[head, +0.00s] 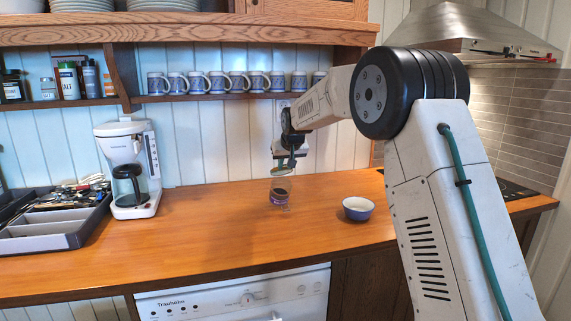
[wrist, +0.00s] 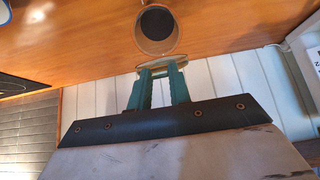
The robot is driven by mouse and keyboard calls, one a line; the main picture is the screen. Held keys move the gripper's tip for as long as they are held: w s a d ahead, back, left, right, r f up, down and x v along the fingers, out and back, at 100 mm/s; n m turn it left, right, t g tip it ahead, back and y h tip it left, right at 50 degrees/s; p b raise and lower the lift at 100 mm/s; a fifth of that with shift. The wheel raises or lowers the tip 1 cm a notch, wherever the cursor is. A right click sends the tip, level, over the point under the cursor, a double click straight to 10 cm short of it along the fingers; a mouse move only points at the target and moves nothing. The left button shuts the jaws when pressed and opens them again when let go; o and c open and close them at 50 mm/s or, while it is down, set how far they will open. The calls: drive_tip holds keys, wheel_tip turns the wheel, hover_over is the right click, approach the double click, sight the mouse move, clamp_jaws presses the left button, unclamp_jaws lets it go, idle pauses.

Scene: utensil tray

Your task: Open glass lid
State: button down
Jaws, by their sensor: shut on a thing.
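A clear glass jar (head: 279,192) with dark contents and a purple-blue band stands upright on the wooden counter. In the wrist view I look at the jar (wrist: 157,22) from above and see its dark round contents. My gripper (head: 287,163) is above the jar, with its teal fingers (wrist: 161,70) shut on the glass lid (wrist: 153,63). The lid (head: 282,171) shows as a thin clear disc just above the jar's mouth. In the wrist view it is beside the jar's rim and looks apart from it. The exact gap is hard to tell.
A white coffee maker (head: 128,168) and a grey utensil tray (head: 50,242) are at the left. Several mugs (head: 228,81) line the shelf behind. The counter between the coffee maker and jar is clear.

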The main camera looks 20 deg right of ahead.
drive_tip(key=shift+f, duration=0.25)
drive_tip(key=c, duration=1.3)
unclamp_jaws()
drive_tip(key=shift+r, duration=0.25)
drive_tip(key=shift+v, duration=3.75)
drive_tip(key=shift+s, duration=0.15)
